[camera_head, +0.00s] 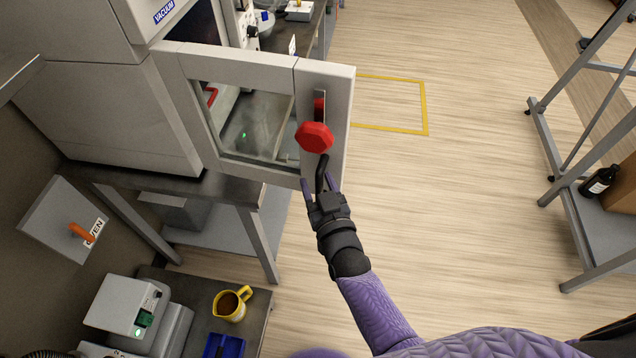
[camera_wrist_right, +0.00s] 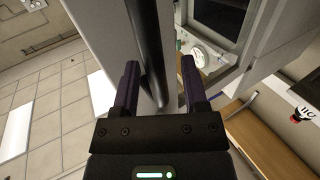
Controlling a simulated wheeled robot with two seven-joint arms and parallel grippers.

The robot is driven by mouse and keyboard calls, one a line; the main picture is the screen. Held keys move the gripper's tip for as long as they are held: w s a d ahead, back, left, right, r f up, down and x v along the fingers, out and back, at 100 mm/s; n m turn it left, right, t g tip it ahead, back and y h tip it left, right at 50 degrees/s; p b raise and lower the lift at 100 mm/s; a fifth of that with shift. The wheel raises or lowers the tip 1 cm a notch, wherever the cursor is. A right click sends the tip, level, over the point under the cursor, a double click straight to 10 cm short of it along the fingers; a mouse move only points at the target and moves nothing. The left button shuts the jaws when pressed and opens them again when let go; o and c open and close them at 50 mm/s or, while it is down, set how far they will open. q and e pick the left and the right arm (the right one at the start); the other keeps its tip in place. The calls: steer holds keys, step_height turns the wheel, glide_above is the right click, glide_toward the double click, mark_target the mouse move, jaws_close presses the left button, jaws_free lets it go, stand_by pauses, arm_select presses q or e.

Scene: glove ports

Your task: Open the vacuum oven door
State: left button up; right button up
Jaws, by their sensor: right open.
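The vacuum oven (camera_head: 110,90) stands at the upper left with a blue VACUUM label. Its grey-framed door (camera_head: 332,90) with a glass window (camera_head: 245,120) stands swung out from the body. A red octagonal knob (camera_head: 314,137) sits on the door, with a dark handle bar (camera_head: 322,172) below it. My right gripper (camera_head: 321,190) is at the door's lower edge by the bar. In the right wrist view the gripper (camera_wrist_right: 158,90) is open, its fingers on either side of the dark bar (camera_wrist_right: 152,60); contact is unclear. My left gripper is not in view.
A bench (camera_head: 250,190) carries the oven. Below are a yellow mug (camera_head: 230,304), a white instrument (camera_head: 125,305) and an orange-handled OVEN switch box (camera_head: 68,220). A grey rack (camera_head: 590,215) with a dark bottle (camera_head: 598,182) stands right. The floor between is clear, with a yellow outline (camera_head: 425,105).

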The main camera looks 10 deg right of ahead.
steer(key=s+p, duration=0.1)
steer(key=s, duration=0.9)
steer(key=shift+d+p, duration=0.35)
steer(key=shift+d, duration=0.05)
steer(key=shift+f, duration=0.1)
steer(key=s+d+f+g+b, duration=0.1)
steer(key=s+f+g+b, duration=0.2)
steer(key=f, duration=0.5)
steer(key=s+f+n+g, duration=0.1)
steer(key=s+f+g, duration=0.2)
steer(key=s+f, duration=0.35)
steer(key=s+d+f+g+b, duration=0.15)
steer(key=f+g, duration=0.25)
steer(key=f, duration=0.5)
steer(key=s+d+f+g+h+b, duration=0.1)
steer(key=s+d+f+g, duration=0.2)
steer(key=s, duration=0.6)
steer(key=s+d+f+g+b, duration=0.2)
steer(key=s+d+f+g, duration=0.1)
steer(key=s+f, duration=0.4)
steer(key=shift+s+n+g+h, duration=0.3)
steer(key=shift+s+g+h, duration=0.1)
steer(key=shift+s+g, duration=0.4)
